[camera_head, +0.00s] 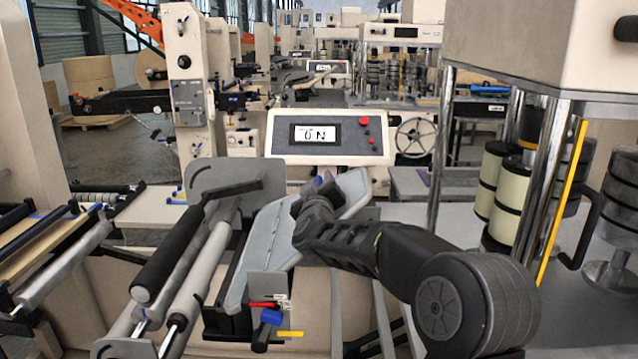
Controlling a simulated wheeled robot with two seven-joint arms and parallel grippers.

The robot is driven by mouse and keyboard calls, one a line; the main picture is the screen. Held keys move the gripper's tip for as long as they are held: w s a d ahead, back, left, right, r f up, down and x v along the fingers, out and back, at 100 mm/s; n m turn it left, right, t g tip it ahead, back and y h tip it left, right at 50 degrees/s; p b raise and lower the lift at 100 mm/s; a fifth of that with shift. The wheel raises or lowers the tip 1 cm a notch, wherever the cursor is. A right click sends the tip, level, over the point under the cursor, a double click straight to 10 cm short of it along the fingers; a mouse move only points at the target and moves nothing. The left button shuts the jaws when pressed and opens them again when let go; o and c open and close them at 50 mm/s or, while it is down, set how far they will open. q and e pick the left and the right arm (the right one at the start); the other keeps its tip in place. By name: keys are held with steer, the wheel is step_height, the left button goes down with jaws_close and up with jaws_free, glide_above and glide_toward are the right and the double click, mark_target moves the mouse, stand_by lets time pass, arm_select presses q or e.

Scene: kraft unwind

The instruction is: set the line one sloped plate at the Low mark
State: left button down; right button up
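The sloped plate (262,243) is a long grey plate in the middle of the head view. It runs from the lower left up to the right, on a dark frame beside the rollers. My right arm comes in from the right across it. My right gripper (318,186) is at the plate's upper part, with a small blue piece showing at its tips. The fingers are mostly hidden by the wrist, so their opening and any contact cannot be made out. My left gripper is out of view.
Red (263,304) and blue (270,317) handles and a yellow tag (290,334) sit below the plate. A black roller (190,252) lies to its left. A control panel (328,137) stands behind. Posts and a yellow bar (561,205) stand at right.

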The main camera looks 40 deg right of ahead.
jaws_close()
stand_by(0.4)
steer(key=shift+f, duration=0.1)
stand_by(0.9)
